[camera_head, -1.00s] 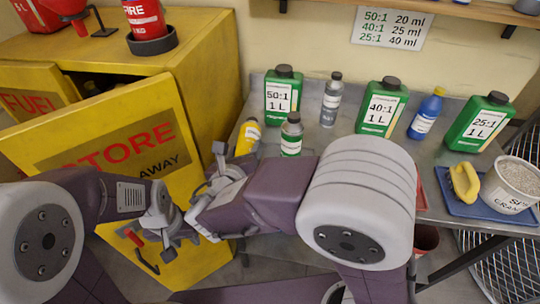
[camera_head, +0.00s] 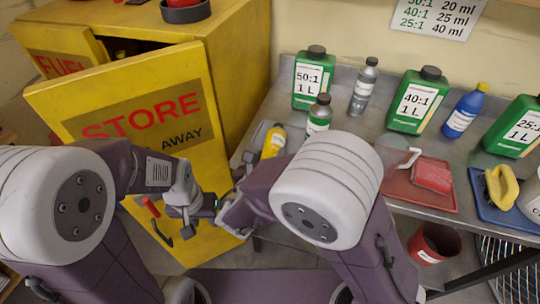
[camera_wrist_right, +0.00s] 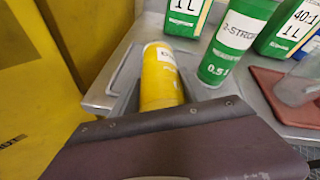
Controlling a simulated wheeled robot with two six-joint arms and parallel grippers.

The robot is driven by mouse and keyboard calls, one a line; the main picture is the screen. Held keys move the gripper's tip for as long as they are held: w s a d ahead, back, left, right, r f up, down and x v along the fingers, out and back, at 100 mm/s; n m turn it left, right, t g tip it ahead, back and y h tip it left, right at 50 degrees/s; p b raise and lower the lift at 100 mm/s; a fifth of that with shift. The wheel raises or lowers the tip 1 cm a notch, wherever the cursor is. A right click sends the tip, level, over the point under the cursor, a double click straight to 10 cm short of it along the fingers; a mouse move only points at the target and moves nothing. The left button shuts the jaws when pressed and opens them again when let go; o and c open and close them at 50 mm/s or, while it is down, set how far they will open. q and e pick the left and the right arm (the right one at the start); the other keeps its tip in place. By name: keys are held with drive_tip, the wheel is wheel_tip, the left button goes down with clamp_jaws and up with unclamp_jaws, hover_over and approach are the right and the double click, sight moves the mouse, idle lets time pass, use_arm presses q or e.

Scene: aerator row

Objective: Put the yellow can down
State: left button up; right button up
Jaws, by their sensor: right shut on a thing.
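The yellow can (camera_head: 273,142) is at the left end of the grey metal bench (camera_head: 376,117), left of a small green bottle (camera_head: 319,114). My right gripper (camera_head: 266,134) is shut on it; arm parts hide much of the fingers. In the right wrist view the can (camera_wrist_right: 160,78) stands out behind my purple arm link, which hides its base. I cannot tell whether it touches the bench. My left gripper (camera_head: 198,217) is in front of the yellow cabinet door, near its red handle (camera_head: 152,207); I cannot tell how its fingers stand.
Large green bottles (camera_head: 417,99), a grey bottle (camera_head: 364,85) and a blue bottle (camera_head: 463,110) stand along the bench. A red tray (camera_head: 420,190) and a blue tray (camera_head: 483,203) lie at the front right. The yellow cabinet (camera_head: 238,50) adjoins the bench's left, its door open.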

drive_tip(key=o, duration=1.5)
drive_tip(key=shift+f, duration=0.1)
drive_tip(key=shift+r+p, duration=0.3)
drive_tip(key=shift+r, duration=0.05)
drive_tip(key=p+v, duration=0.1)
drive_tip(key=v, duration=1)
drive_tip(key=shift+s+a+p, duration=0.1)
drive_tip(key=shift+s+p, duration=0.2)
drive_tip(key=shift+s, duration=0.05)
drive_tip(key=shift+o, duration=0.5)
drive_tip(key=shift+s, duration=0.15)
